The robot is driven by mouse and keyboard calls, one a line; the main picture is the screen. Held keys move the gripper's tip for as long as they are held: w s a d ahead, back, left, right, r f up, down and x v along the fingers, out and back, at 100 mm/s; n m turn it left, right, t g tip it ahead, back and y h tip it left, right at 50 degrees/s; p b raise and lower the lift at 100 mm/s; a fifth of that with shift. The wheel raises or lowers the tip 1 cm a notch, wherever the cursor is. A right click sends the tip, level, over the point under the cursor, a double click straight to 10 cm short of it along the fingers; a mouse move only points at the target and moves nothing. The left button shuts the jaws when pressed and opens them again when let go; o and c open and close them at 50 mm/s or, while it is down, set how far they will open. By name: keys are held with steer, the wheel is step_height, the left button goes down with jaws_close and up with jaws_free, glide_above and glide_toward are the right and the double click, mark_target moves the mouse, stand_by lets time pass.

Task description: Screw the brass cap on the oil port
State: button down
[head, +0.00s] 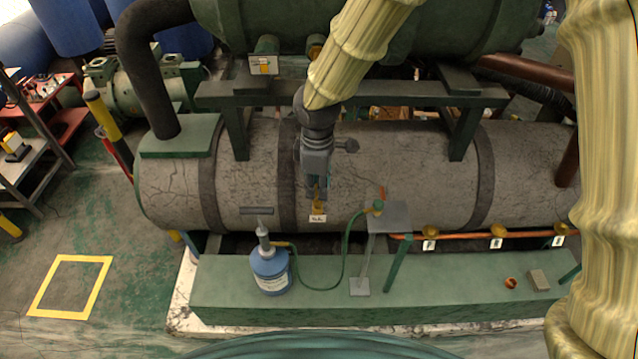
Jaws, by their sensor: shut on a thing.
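My gripper (317,187) is in the middle of the head view, reaching down to the front of the grey cracked tank. It is shut on a small brass piece, which looks like the brass cap (317,193). Directly below is a brass fitting, apparently the oil port (318,207), with a white label (318,218) under it. The cap and port look in line and very close. The fingers partly hide them, so I cannot tell whether the cap is seated or threaded.
A blue oil container (270,272) with a hand pump stands on the green plinth (400,290); its green hose (344,255) runs to a fitting by a small grey shelf (391,214). A copper-coloured ring (510,283) and a small block (538,280) lie at right. Labelled brass valves line a copper pipe.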

steer(key=shift+f+b, duration=0.45)
steer(key=shift+f, duration=0.55)
stand_by(1.2)
steer(key=m, duration=0.3)
steer(key=shift+m, duration=0.3)
steer(key=shift+m+p, duration=0.45)
steer(key=shift+m, duration=1.35)
steer(key=m+p, duration=0.1)
steer(key=m, duration=0.2)
steer(key=shift+s+m, duration=0.15)
steer(key=shift+m, duration=0.15)
